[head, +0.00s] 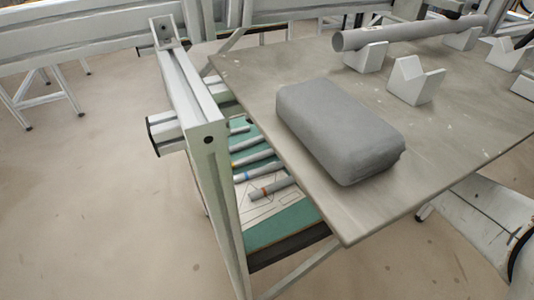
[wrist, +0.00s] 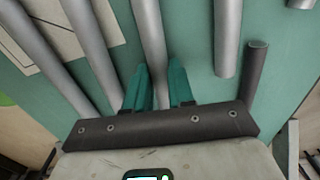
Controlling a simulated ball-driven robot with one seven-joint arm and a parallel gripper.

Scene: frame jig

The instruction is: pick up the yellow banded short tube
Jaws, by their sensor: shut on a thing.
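Several grey tubes lie on a green board (head: 285,225) under the table in the head view. One tube (head: 254,158) shows a small yellow band near its left end; nearby ones carry blue and orange bands. In the wrist view, my gripper (wrist: 158,78) has its two teal fingers on either side of a grey tube (wrist: 149,35) and is shut on it. No band shows on the visible part of this tube, so I cannot tell its colour here. The gripper does not show clearly in the head view.
In the wrist view, other tubes (wrist: 228,38) lie close on both sides, with a dark tube (wrist: 254,70) at the right. A table top (head: 240,80) with a grey block (head: 340,130) overhangs the board. A pale frame post (head: 212,180) stands at its left.

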